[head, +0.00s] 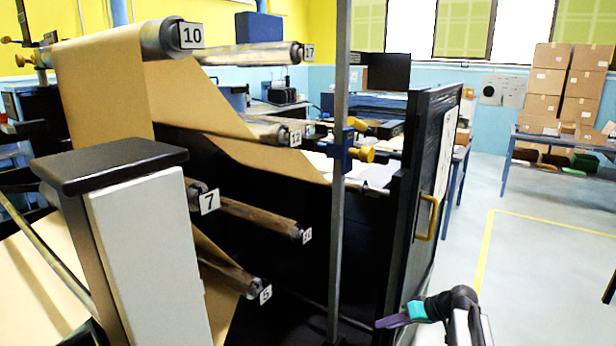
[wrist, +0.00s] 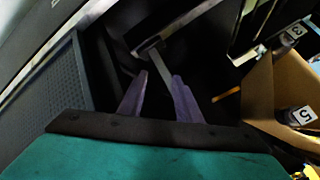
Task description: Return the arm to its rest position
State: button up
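My gripper (head: 382,323) shows at the bottom of the head view, right of centre, with purple fingers and a teal body. It points left, in front of the lower part of the black door panel (head: 424,170). In the wrist view my gripper (wrist: 160,80) has its two purple fingers apart, with a gap between them. A grey metal bar (wrist: 158,58) shows in that gap and appears to lie beyond the fingers. I see nothing held.
A machine with numbered rollers, such as roller 10 (head: 160,38), and brown kraft paper (head: 105,80) fills the left. A yellow handle (head: 427,218) is on the door panel. Stacked cartons (head: 548,85) stand at the back right.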

jog(key=s+a+f+m+g+h, duration=0.15)
jog(key=s+a+f+h, duration=0.25)
jog(key=s+f, duration=0.4)
jog(key=s+a+f+m+g+h, duration=0.1)
jog(key=s+a+f+g+h, duration=0.25)
jog(key=s+f, duration=0.4)
jog(key=s+f+g, duration=0.2)
jog(key=s+f, duration=0.8)
jog(key=s, duration=0.3)
jog(key=s+f+g, duration=0.3)
jog(key=s+f, duration=0.7)
jog(key=s, duration=0.3)
jog(key=shift+s+a, duration=0.25)
jog(key=shift+s, duration=0.1)
jog(key=shift+s+m+h, duration=0.1)
jog(key=shift+m+h, duration=0.15)
